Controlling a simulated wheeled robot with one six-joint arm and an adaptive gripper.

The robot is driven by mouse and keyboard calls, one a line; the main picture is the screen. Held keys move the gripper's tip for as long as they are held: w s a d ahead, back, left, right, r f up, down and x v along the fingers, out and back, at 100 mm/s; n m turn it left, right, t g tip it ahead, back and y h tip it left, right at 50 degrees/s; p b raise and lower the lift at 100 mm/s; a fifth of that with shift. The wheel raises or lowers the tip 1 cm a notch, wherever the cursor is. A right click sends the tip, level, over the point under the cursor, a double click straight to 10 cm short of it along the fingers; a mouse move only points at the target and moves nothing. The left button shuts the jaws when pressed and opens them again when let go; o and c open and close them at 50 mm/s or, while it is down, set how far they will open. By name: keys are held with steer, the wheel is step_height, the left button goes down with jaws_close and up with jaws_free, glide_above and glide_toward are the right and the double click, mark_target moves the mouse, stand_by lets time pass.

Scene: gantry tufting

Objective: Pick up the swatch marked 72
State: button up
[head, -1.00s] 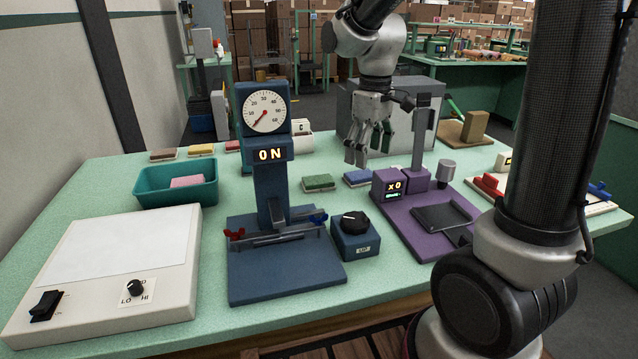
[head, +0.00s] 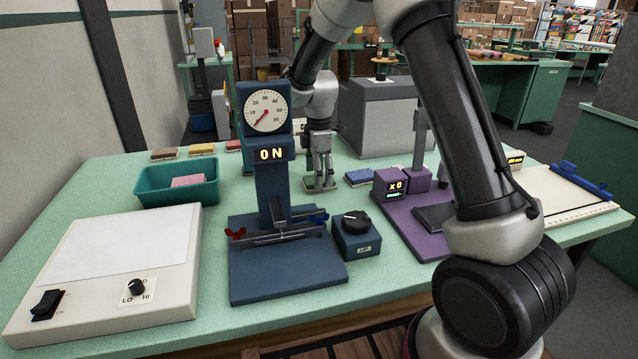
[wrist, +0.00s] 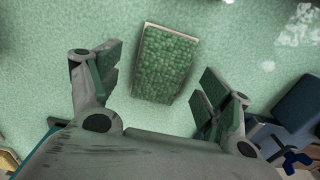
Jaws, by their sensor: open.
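A green tufted swatch (wrist: 166,63) with a pale edge lies flat on the table in the wrist view. No number shows on its face, so I cannot tell whether it is the one marked 72. My gripper (wrist: 157,80) is open, with one finger on either side of the swatch's near end and nothing held. In the head view my gripper (head: 321,178) points down behind the dial stand and hides most of that swatch. A blue swatch (head: 358,177) lies just right of it. Brown (head: 164,154), yellow (head: 202,149) and red (head: 233,145) swatches lie along the back left.
The blue dial stand (head: 270,190) reading ON stands in front of my gripper, with a knob box (head: 357,240) beside it. A purple device (head: 398,215) is to the right. A teal bin (head: 150,183) holds a pink swatch (head: 187,181). A grey box (head: 378,120) stands behind.

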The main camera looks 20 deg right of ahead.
steer(key=shift+f, duration=0.65)
steer(key=c, duration=0.9)
steer(key=shift+c, duration=0.2)
steer(key=shift+r, duration=0.1)
